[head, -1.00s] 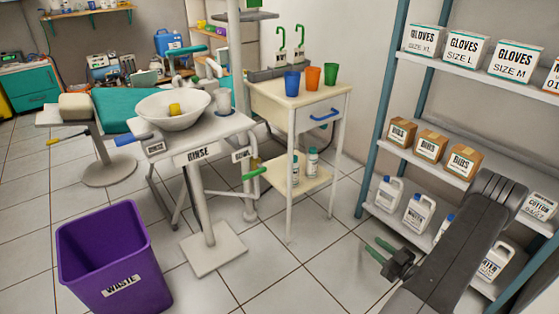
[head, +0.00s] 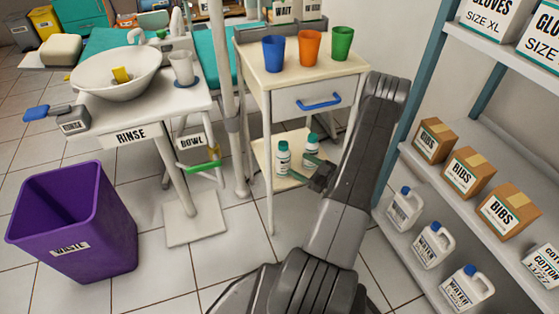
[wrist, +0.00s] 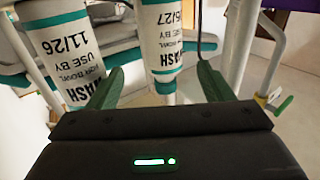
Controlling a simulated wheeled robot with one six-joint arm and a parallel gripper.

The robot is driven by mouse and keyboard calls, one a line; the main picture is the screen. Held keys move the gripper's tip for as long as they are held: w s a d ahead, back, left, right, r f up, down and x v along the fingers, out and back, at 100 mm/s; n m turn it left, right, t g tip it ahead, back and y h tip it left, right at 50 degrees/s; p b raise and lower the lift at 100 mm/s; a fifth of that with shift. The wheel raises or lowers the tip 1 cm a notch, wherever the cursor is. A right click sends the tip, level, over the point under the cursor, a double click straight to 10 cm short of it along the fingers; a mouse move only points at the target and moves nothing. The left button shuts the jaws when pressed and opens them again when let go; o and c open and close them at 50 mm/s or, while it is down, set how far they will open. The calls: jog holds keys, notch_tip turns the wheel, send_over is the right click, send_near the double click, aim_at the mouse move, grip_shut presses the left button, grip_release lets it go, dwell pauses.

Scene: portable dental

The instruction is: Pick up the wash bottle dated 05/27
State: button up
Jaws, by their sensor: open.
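Two white wash bottles with teal bands stand upright on the lower shelf of the white cart. The bottle dated 05/27 (wrist: 163,38) is in the middle of the wrist view, label upside down, in line with the gap between my fingers. It appears to be the left bottle (head: 283,160) in the head view. The other bottle, dated 11/26 (wrist: 72,45), is beside it at the wrist view's left; in the head view it is the right one (head: 311,147). My gripper (wrist: 158,84) is open and empty, its green fingers (head: 302,168) close to the bottles. Contact cannot be told.
The cart (head: 268,85) has a drawer and blue, orange and green cups above the bottles. A cart leg (head: 269,195) stands near them. Shelving (head: 425,170) with boxes and jugs is close to my arm's right. A purple waste bin (head: 75,225) stands left.

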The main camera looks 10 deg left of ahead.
aim_at(279, 155)
jog(key=b+x, duration=0.1)
jog(key=x, duration=0.3)
jog(key=shift+w+a, duration=0.2)
jog(key=shift+a, duration=0.15)
jog(key=x, duration=0.1)
jog(key=b+x, duration=0.2)
jog(key=x, duration=0.1)
jog(key=shift+s+f, duration=0.15)
jog(key=shift+s, duration=0.15)
jog(key=shift+w+a, duration=0.25)
jog(key=shift+a, duration=0.4)
jog(key=shift+r, duration=0.2)
jog(key=c, duration=1.2)
